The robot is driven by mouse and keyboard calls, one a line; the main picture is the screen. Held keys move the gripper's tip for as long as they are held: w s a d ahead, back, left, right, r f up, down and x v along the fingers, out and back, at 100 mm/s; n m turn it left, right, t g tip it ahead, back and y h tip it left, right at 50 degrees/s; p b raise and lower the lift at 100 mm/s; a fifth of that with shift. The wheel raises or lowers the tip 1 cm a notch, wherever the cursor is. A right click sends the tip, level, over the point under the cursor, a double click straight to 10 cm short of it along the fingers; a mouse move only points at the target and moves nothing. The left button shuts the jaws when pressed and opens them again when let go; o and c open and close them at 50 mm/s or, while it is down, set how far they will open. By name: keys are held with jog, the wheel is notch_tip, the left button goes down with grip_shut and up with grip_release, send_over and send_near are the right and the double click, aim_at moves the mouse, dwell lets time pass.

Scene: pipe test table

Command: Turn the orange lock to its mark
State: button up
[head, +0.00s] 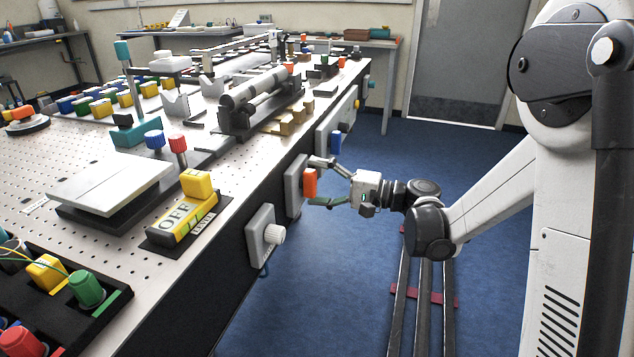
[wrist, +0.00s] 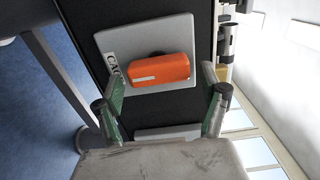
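The orange lock (head: 310,183) is a block-shaped handle on a light grey plate (head: 291,190) on the table's side. In the wrist view the lock (wrist: 171,70) lies lengthwise across the picture, slightly tilted, with a pale stripe on its face. Its plate (wrist: 185,32) carries a partly hidden label starting "CAG". I cannot make out a separate target mark. My gripper (head: 323,182) is open, its fingers above and below the lock in the head view. In the wrist view the fingers (wrist: 161,84) are spread towards the lock's two ends; contact is not clear.
A second plate with a white knob (head: 273,234) is nearer along the same side. A blue handle (head: 336,140) is farther along. The yellow OFF lever (head: 181,221) sits on the tabletop near the edge.

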jog(key=v, duration=1.2)
jog(key=shift+r, duration=0.1)
jog(key=s+a+h, duration=0.3)
jog(key=s+h, duration=0.5)
jog(key=s, duration=0.2)
jog(key=s+d+f+n+h, duration=0.1)
jog(key=s+d+n+h, duration=0.1)
jog(key=s+d+h, duration=0.4)
jog(key=s+d+n+h, duration=0.2)
jog(key=s+d+h, duration=0.1)
jog(key=s, duration=0.6)
notch_tip(320, 180, up, 16)
jog(key=t+p, duration=0.1)
jog(key=p, duration=1.5)
jog(key=shift+w+d+r, duration=0.15)
jog(key=shift+r, duration=0.1)
